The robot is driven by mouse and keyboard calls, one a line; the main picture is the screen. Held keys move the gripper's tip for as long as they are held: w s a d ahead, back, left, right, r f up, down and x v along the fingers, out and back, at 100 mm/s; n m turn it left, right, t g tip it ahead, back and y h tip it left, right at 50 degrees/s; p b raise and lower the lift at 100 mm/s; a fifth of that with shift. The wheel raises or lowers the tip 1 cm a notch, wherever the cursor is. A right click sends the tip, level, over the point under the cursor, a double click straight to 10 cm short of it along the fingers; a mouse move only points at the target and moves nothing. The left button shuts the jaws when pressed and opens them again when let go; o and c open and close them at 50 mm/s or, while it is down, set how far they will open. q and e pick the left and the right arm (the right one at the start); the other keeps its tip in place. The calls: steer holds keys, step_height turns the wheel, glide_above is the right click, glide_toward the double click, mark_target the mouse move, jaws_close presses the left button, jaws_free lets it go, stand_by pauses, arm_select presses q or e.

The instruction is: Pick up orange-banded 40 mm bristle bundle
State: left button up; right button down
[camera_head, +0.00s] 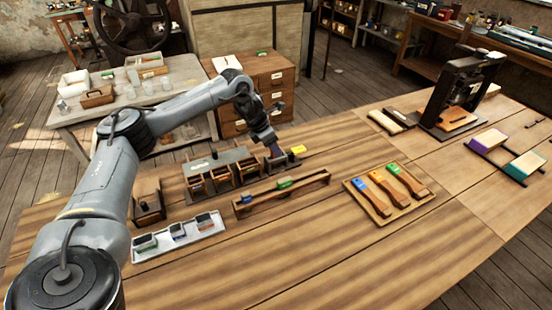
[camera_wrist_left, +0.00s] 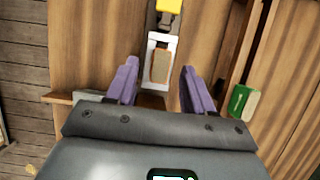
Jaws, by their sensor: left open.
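Three dark bristle bundles sit in a white tray (camera_head: 152,252) at the front left of the bench. The one at the tray's right end (camera_head: 204,220) seems to have an orange-brown band; the others look green- and blue-banded. Their sizes cannot be read. My left gripper (camera_head: 275,151) is at the right end of the compartment box (camera_head: 222,168), away from the tray. In the left wrist view its purple fingers (camera_wrist_left: 160,90) are apart, with a white-framed piece with a tan face (camera_wrist_left: 160,66) showing between them. Contact cannot be told. My right gripper is not in view.
A yellow piece (camera_head: 297,149) lies beside my left gripper. A long wooden rack (camera_head: 310,183) with blue and green pieces stands in front. Three handles lie on a board (camera_head: 369,207). A dark press (camera_head: 455,92) stands at the right. The front bench is clear.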

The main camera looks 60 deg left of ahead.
arm_select(q)
steer(key=shift+x, duration=0.9)
jaws_close()
steer(key=shift+r, duration=0.1)
steer(key=shift+r, duration=0.1)
